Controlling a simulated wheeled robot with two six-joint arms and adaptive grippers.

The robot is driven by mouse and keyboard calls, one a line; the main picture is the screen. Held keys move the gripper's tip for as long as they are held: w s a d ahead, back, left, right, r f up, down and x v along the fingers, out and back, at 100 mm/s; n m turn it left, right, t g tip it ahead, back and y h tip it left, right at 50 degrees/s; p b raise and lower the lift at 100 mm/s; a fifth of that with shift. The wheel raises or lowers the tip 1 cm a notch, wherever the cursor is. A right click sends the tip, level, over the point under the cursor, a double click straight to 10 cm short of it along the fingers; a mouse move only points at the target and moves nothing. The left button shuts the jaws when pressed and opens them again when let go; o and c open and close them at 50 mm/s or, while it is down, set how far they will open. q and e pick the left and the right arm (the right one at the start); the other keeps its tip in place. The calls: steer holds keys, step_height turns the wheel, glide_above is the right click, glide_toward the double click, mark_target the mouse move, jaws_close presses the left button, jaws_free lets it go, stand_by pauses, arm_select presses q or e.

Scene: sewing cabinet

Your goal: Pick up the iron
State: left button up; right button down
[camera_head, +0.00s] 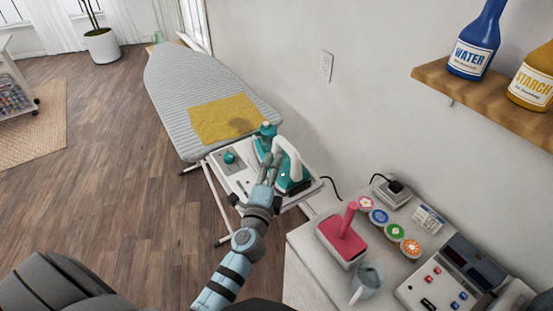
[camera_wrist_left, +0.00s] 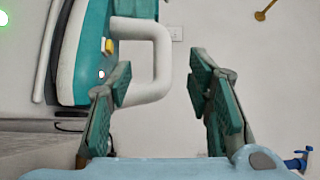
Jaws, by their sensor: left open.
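The iron is teal with a white handle (camera_head: 291,158). It rests on the white stand (camera_head: 226,178) at the near end of the ironing board. My left gripper (camera_head: 271,162) is beside the handle, on its left in the head view, and hides part of the iron's body. In the left wrist view the iron's teal body (camera_wrist_left: 84,50) is at upper left. Its white looped handle (camera_wrist_left: 160,62) shows between the two open fingers of my left gripper (camera_wrist_left: 162,88), partly behind the left finger. I cannot tell whether they touch. My right gripper is not in view.
The ironing board (camera_head: 165,90) with a yellow cloth (camera_head: 225,118) extends away from the stand. A white cabinet (camera_head: 300,240) at right holds a pink-handled object (camera_head: 342,240) and several round colored discs. A wooden shelf (camera_head: 430,80) with bottles hangs on the wall.

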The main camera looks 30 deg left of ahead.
mark_target(283, 148)
arm_select(q)
steer(key=x, duration=0.5)
steer(key=d+x, duration=0.1)
steer(key=x, duration=0.2)
steer(key=shift+w+a+r, duration=0.1)
steer(key=shift+w+r, duration=0.05)
steer(key=shift+w, duration=0.25)
steer(key=shift+s, duration=0.1)
jaws_close()
steer(key=shift+r, duration=0.15)
